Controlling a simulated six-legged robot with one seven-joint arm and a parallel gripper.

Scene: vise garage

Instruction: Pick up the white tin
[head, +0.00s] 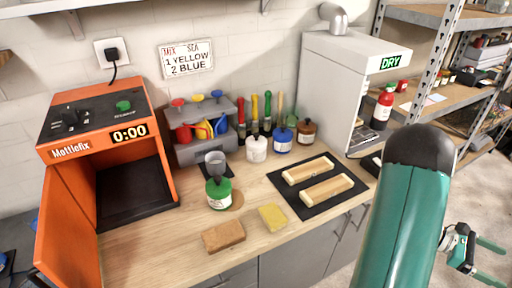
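The white tin (257,149) stands upright on the wooden workbench (165,245). It is near the back, between the grey cup rack and a blue tin (283,142). My gripper (497,265) is at the far lower right, off to the side of the bench and well away from the white tin. Its two teal fingers are spread apart, with nothing visible between them.
A green tin (219,193) with a funnel-like cup above stands in front. A brown block (223,237) and yellow sponge (272,217) lie at the front edge. Wooden pieces lie on a black mat (313,204). An open orange machine (95,125) stands left, a grey dryer (335,80) right.

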